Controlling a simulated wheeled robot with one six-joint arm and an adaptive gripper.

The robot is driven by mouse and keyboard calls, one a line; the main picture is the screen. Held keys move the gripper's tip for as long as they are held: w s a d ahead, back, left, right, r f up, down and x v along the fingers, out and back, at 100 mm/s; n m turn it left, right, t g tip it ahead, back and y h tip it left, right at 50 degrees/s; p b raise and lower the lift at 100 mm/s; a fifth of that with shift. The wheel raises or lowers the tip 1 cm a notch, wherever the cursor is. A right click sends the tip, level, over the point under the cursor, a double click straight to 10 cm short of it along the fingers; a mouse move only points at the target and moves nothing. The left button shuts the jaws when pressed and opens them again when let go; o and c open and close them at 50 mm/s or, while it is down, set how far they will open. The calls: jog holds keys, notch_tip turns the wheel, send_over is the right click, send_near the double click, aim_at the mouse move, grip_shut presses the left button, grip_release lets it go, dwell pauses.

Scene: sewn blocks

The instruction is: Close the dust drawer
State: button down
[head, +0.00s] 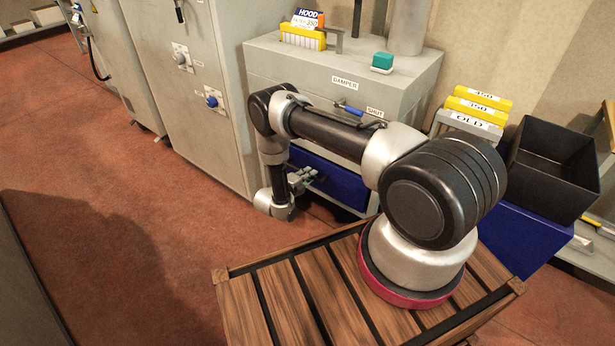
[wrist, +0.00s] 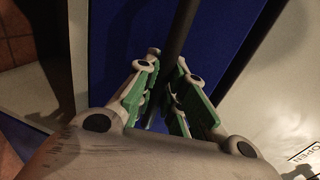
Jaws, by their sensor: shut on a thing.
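The dust drawer (head: 345,187) is a blue-fronted box low in the grey hood cabinet (head: 285,75) in the head view. My arm partly covers it, and I cannot tell how far it stands out. My gripper (head: 304,180) is at the left part of its front. In the wrist view, my gripper (wrist: 165,98) has its green-padded fingers shut on a dark bar, the drawer handle (wrist: 183,35), in front of the blue panel (wrist: 125,45). The contact point is partly hidden between the fingers.
A blue damper lever (head: 347,108) sits on the cabinet front above the drawer. A black bin (head: 550,165) and yellow-topped filters marked OLD (head: 475,110) stand to the right. The red floor (head: 120,190) at left is clear. An OPEN label (wrist: 305,152) shows in the wrist view.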

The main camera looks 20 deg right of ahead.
jog(key=c, duration=1.5)
grip_release()
jog(key=shift+w+d, duration=0.1)
jog(key=shift+d, duration=0.1)
jog(key=shift+a, duration=0.1)
jog(key=v, duration=1.2)
